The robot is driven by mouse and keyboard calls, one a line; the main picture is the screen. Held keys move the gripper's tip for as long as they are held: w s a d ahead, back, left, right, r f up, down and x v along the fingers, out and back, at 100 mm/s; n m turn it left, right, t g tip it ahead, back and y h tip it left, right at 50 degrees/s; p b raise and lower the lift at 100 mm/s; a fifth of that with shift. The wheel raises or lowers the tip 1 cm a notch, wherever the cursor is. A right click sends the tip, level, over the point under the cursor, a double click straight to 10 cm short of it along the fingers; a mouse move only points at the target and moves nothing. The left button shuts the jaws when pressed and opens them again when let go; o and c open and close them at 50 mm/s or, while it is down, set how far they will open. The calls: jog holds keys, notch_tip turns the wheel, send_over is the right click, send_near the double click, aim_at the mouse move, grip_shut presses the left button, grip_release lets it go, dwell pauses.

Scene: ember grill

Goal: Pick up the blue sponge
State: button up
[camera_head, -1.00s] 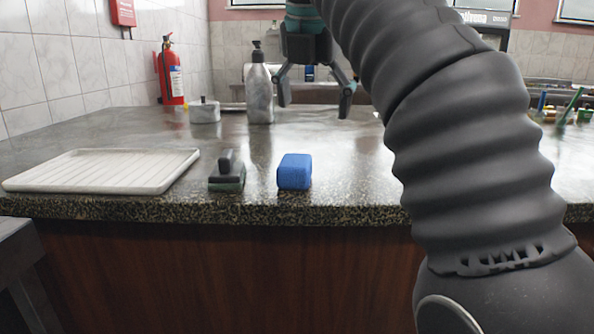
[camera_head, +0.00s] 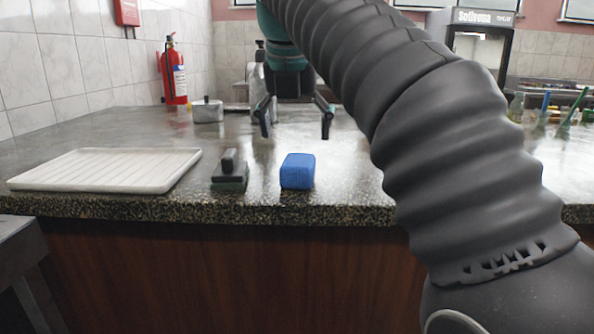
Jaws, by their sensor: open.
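The blue sponge (camera_head: 298,172) is a small upright block on the speckled counter (camera_head: 340,212), near its front edge. My gripper (camera_head: 296,134) hangs above it in the picture, fingers pointing down and spread apart. The gripper is open and empty. A gap shows between the fingertips and the sponge's top, and the fingers do not touch it. How far behind the sponge the fingertips are, I cannot tell exactly.
A dark-handled scrubber (camera_head: 230,171) stands just left of the sponge. A white ribbed tray (camera_head: 106,170) lies farther left. A soap bottle (camera_head: 262,92), partly hidden by my gripper, and a small grey container (camera_head: 208,110) stand behind.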

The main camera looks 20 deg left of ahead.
aim_at(298, 159)
jog(key=x, duration=0.2)
jog(key=shift+f, duration=0.3)
jog(key=shift+b+x, duration=0.6)
jog(key=shift+x, duration=2.15)
jog(key=shift+d, duration=0.1)
jog(key=c, duration=1.1)
